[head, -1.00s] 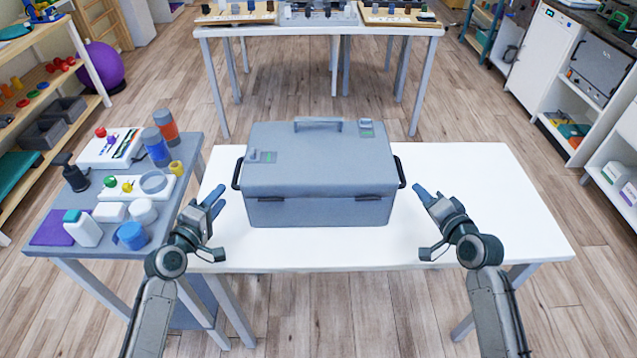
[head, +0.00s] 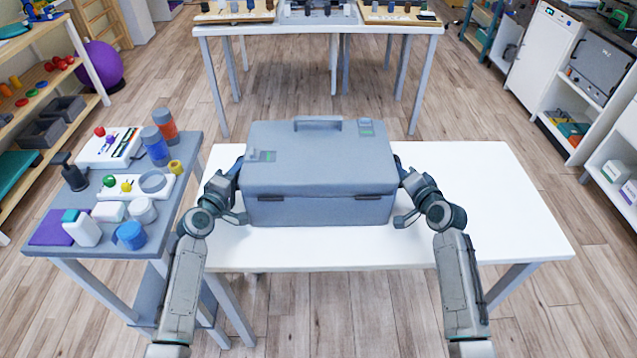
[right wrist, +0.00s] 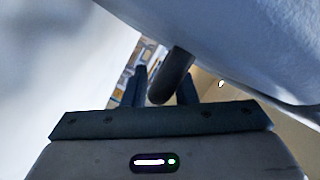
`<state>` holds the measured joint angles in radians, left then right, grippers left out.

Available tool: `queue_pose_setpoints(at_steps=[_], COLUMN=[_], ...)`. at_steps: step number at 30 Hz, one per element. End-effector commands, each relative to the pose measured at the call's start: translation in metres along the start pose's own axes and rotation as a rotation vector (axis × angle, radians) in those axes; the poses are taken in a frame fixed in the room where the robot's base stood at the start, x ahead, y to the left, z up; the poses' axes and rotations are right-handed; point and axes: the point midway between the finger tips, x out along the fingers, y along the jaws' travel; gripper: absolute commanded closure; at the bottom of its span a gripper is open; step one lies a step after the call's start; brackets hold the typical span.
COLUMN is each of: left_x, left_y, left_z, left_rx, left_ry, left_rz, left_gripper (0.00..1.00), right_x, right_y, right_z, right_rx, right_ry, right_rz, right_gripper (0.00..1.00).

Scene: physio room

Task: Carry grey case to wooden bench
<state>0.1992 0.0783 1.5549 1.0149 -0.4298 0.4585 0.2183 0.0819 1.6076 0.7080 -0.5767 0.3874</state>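The grey case (head: 318,165) sits closed on the white table (head: 480,205), with a top handle and two latches on its front. My left gripper (head: 235,172) is at the case's left side handle, and my right gripper (head: 402,168) is at its right side handle. Both side handles are hidden in the head view. The right wrist view shows a dark handle bar (right wrist: 172,76) between the fingers of my right gripper (right wrist: 163,92), beside the case wall (right wrist: 240,45). I cannot tell whether either gripper is closed on its handle. I cannot make out a wooden bench.
A grey side table (head: 85,190) with bottles and small items stands close on the left. A far table (head: 320,32) holding trays stands behind. Shelves (head: 50,75) line the left, and white cabinets (head: 545,55) the right. Wooden floor is clear between the tables and on the right.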

Motion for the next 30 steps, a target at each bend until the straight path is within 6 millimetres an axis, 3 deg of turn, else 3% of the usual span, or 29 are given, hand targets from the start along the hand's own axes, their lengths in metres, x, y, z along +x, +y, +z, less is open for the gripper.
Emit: queue_pose_setpoints(at_steps=[2, 5, 8, 30], left_x=[-0.0002, -0.0003, -0.0003, -0.0006], left_y=[0.0000, -0.0001, -0.0001, -0.0007], left_z=[0.0000, -0.0001, -0.0001, -0.0002], left_rx=[0.000, 0.000, 0.000, 0.001], left_ry=[0.000, 0.000, 0.000, 0.000], left_rz=[0.000, 0.000, 0.000, -0.001], left_gripper=[0.62, 0.82, 1.00, 1.00], right_x=[-0.0002, -0.0003, -0.0004, -0.0006], right_y=[0.0001, 0.0001, 0.0002, 0.0007], right_z=[0.0000, 0.0000, -0.0001, -0.0002], right_rx=[0.000, 0.000, 0.000, -0.001], right_ry=[0.000, 0.000, 0.000, 0.000], right_rz=[0.000, 0.000, 0.000, 0.001], right_gripper=[0.77, 0.96, 1.00, 1.00])
